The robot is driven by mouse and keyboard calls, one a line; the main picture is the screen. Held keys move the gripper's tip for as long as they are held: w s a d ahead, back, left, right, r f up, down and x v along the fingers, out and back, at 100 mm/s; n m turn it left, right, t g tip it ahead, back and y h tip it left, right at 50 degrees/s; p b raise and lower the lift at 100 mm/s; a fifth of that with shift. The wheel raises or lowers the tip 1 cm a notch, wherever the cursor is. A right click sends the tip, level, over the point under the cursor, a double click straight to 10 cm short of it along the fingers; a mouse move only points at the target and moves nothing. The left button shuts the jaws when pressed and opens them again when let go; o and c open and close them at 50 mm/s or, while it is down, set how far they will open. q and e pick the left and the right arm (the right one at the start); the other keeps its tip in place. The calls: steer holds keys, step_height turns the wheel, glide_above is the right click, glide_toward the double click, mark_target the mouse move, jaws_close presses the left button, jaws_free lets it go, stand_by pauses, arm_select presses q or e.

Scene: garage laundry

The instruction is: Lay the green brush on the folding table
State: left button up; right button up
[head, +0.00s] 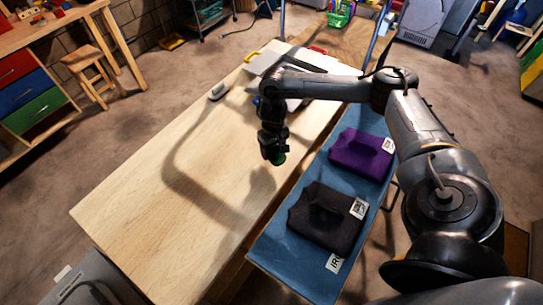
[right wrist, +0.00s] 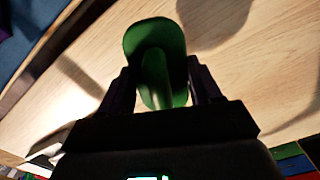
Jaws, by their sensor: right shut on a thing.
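The green brush (right wrist: 156,50) is between the fingers of my right gripper (right wrist: 158,90) in the right wrist view. My right gripper (head: 274,150) is shut on it and points down over the right edge of the wooden folding table (head: 140,200) in the head view. Only a small green part of the brush (head: 278,158) shows below the fingers there. The brush looks held above the tabletop, though the exact gap cannot be told. My left gripper is not in view.
A blue ironing surface (head: 270,249) with a folded purple garment (head: 361,153) and a folded dark garment (head: 318,217) lies right of the table. A small white and dark object (head: 217,91) stands near the table's far left edge. The table's near and middle area is clear.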

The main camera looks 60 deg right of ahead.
mark_target(272, 156)
steer(key=shift+w+f, duration=0.25)
step_height(272, 156, down, 4)
steer(key=shift+r+b, duration=0.2)
steer(key=shift+b, duration=0.2)
steer(key=shift+f, duration=0.15)
steer(key=o, duration=0.9)
steer(key=shift+f, duration=0.1)
steer(key=shift+o, duration=0.2)
